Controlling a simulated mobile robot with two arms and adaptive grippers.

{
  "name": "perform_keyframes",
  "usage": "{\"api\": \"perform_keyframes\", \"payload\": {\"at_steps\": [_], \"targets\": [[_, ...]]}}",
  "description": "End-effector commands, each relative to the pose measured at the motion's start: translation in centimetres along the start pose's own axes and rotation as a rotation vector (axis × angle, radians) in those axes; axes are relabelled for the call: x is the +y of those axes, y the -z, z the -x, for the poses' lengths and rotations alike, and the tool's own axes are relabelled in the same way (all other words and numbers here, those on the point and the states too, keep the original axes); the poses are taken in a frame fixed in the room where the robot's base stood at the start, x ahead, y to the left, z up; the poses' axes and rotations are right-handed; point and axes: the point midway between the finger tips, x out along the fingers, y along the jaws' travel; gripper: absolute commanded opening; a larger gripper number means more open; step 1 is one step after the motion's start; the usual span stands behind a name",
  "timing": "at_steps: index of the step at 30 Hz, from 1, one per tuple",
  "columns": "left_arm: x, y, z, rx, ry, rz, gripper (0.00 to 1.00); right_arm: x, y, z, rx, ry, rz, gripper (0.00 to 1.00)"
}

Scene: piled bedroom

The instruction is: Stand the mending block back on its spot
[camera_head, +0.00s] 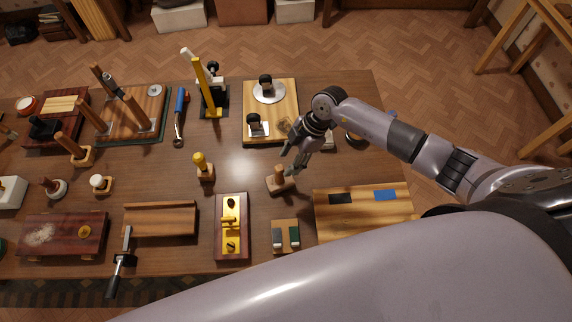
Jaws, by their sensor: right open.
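A wooden block with an upright peg-like handle (280,181) stands near the middle of the table; it may be the mending block, but no label is readable. My right gripper (291,161) is open and empty, just above and beside its handle, with its fingers pointing down and left. I cannot tell if a finger touches it. A wooden board (350,221) with a black and a blue rectangle lies to the right. The block's spot cannot be told for sure. My left gripper is not in view.
A yellow-topped block (203,167) stands to the left. Behind is a light board (270,112) with round pieces. Clear table lies left of the gripper.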

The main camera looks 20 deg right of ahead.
Motion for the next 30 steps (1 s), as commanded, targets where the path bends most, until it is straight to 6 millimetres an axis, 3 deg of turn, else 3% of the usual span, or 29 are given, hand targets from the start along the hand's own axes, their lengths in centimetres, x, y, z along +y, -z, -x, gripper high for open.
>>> {"api": "perform_keyframes", "payload": {"at_steps": [22, 30], "targets": [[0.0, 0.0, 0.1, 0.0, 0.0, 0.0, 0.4, 0.0, 0.1, 0.1, 0.001, 0.0, 0.001, 0.44], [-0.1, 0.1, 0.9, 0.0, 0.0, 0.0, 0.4, 0.1, 1.0, 2.1, 0.001, -0.002, 0.002, 0.44]]}}
